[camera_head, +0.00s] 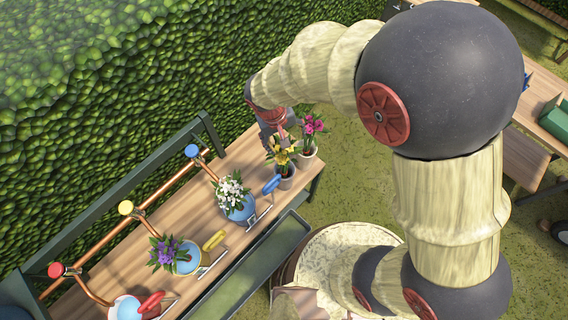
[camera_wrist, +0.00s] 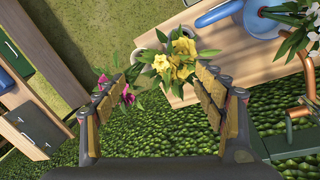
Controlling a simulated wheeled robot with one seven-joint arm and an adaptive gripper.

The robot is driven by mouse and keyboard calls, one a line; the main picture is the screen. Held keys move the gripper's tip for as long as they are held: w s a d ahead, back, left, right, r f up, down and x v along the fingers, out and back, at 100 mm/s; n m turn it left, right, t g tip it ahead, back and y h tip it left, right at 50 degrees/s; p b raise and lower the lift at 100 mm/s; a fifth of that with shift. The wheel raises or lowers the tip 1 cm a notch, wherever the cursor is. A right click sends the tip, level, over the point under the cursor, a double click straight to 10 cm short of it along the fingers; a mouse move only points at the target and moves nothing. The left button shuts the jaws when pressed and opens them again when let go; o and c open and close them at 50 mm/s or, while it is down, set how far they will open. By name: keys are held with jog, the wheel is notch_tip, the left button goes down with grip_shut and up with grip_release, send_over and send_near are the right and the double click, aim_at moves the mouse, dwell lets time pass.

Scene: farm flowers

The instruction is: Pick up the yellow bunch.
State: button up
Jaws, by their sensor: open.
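The yellow bunch (camera_head: 281,156) stands in a grey pot (camera_head: 286,177) near the right end of the wooden bench (camera_head: 150,235). In the wrist view the yellow bunch (camera_wrist: 177,63) shows just beyond and between my fingertips, with green leaves around it. My gripper (camera_head: 275,132) is just above and behind the bunch in the head view. In the wrist view my gripper (camera_wrist: 166,84) is open, its two padded fingers wide apart with nothing held between them.
A pink bunch (camera_head: 310,127) in its own pot stands close to the right, and shows beside my left finger in the wrist view (camera_wrist: 122,90). A hedge (camera_head: 110,90) rises behind.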

aim_at(281, 150)
jog(key=shift+n, duration=0.4)
jog(key=f, duration=0.1)
jog(key=a+f, duration=0.1)
jog(key=s+a+f, duration=0.1)
jog(key=f, duration=0.1)
jog(key=shift+a, duration=0.1)
jog(key=x, duration=0.7)
jog(key=shift+d+f, duration=0.2)
jog(key=shift+d, duration=0.15)
jog(key=c, duration=0.3)
grip_shut()
